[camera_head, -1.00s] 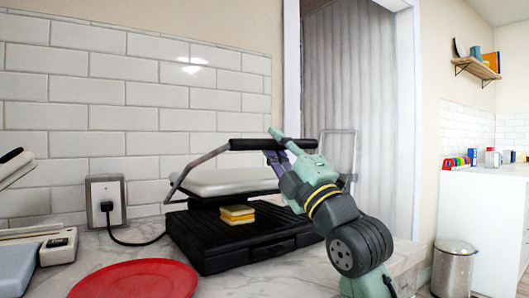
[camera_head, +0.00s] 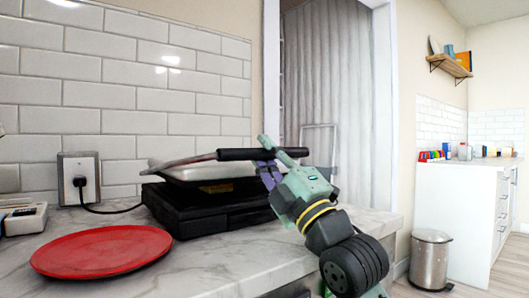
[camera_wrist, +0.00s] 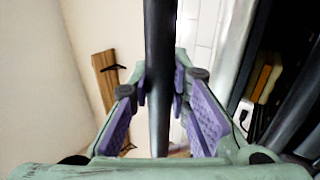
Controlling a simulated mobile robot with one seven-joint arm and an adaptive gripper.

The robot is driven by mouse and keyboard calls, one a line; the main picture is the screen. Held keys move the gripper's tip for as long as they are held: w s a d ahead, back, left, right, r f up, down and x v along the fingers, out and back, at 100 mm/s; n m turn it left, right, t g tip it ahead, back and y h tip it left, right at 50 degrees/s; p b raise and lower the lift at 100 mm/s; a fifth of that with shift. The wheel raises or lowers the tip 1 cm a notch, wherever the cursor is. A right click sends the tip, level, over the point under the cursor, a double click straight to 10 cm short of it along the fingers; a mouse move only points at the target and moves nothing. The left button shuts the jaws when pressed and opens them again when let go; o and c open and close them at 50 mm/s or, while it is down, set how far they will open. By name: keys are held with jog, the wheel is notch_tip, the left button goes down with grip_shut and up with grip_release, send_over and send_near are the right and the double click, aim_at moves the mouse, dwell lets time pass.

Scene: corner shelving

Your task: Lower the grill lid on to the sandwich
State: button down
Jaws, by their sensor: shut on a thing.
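The grill lid (camera_head: 200,170) is pale on top and sits low, tilted, just above the black grill base (camera_head: 215,213). The sandwich (camera_head: 217,188) shows only as a thin yellow strip between lid and base; most of it is hidden. A yellow-brown part of the sandwich (camera_wrist: 262,80) also shows at the right of the wrist view.
A red plate (camera_head: 100,251) lies on the marble counter (camera_head: 200,268) left of the grill. A cord runs from the wall outlet (camera_head: 79,178) behind the grill. The counter's front edge is near my arm. A metal bin (camera_head: 430,260) stands on the floor at right.

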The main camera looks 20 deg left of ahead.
jog(key=shift+w+a+f, duration=0.1)
jog(key=shift+a+f, duration=0.1)
jog(key=shift+f, duration=0.15)
jog(key=c, duration=1.8)
grip_release()
jog(key=o, duration=0.3)
jog(key=shift+r, duration=0.1)
jog(key=shift+d, duration=0.1)
jog(key=v, duration=1.2)
